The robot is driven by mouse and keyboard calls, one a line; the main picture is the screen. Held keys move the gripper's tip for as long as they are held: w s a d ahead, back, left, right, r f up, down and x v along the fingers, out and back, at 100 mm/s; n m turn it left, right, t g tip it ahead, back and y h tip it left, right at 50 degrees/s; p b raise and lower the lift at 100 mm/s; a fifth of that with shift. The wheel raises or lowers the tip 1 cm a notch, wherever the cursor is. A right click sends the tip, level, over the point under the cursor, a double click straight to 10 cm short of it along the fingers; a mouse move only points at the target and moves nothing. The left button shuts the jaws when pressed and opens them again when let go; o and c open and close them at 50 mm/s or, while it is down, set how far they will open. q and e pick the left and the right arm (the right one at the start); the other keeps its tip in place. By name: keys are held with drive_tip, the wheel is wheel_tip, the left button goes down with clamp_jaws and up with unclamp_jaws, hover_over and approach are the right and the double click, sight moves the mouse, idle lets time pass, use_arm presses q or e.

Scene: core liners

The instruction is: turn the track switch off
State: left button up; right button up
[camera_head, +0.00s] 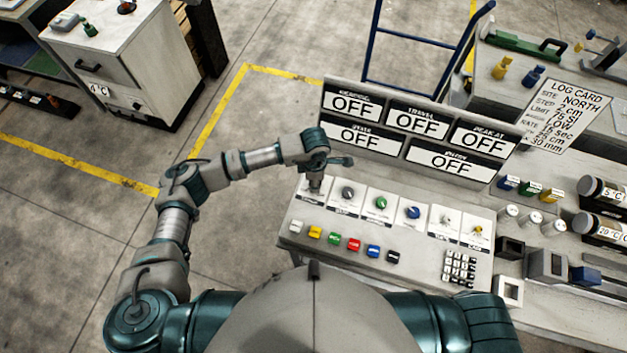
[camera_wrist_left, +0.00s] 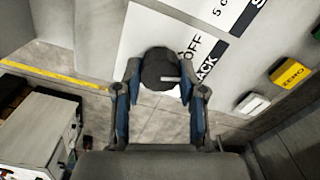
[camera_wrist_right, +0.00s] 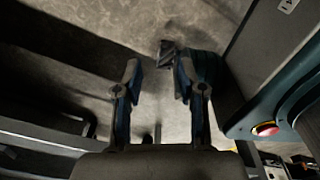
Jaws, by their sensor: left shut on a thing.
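The track switch is a dark round knob (camera_wrist_left: 158,68) on a white plate, with "OFF" and the part-word "ACK" printed beside it in the left wrist view. Its light pointer mark points right in that view. My left gripper (camera_wrist_left: 160,88) has its two fingers closed on either side of the knob. In the head view my left gripper (camera_head: 315,186) comes down over the leftmost switch of the panel (camera_head: 290,225) and hides most of it. My right gripper (camera_wrist_right: 158,75) is open and empty in the right wrist view; the head view does not show it.
Other knobs, such as a green one (camera_head: 380,203) and a blue one (camera_head: 413,212), stand to the right in the same row. Coloured buttons (camera_head: 353,244) and a keypad (camera_head: 460,266) lie nearer. A display board (camera_head: 400,165) behind reads "OFF" in every window.

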use_arm(q)
drive_tip(key=n+b, duration=0.1)
drive_tip(key=n, duration=0.3)
drive_tip(key=shift+d, duration=0.15)
drive_tip(key=shift+n, duration=0.6)
use_arm(e)
drive_tip(key=shift+w+a+f, duration=0.2)
drive_tip(key=shift+w+f, duration=0.1)
drive_tip(key=shift+w, duration=0.15)
drive_tip(key=shift+w+a+f, duration=0.15)
drive_tip(key=shift+w+f, duration=0.15)
drive_tip(key=shift+w, duration=0.15)
use_arm(q)
drive_tip(key=shift+r, duration=0.1)
use_arm(e)
drive_tip(key=shift+s, duration=0.35)
use_arm(q)
drive_tip(key=o, duration=1)
drive_tip(key=shift+c, duration=0.2)
drive_tip(key=shift+o, duration=0.9)
drive_tip(key=shift+w, duration=0.1)
drive_tip(key=shift+d, duration=0.15)
use_arm(e)
drive_tip(key=shift+d+f, duration=0.1)
drive_tip(key=shift+d, duration=0.1)
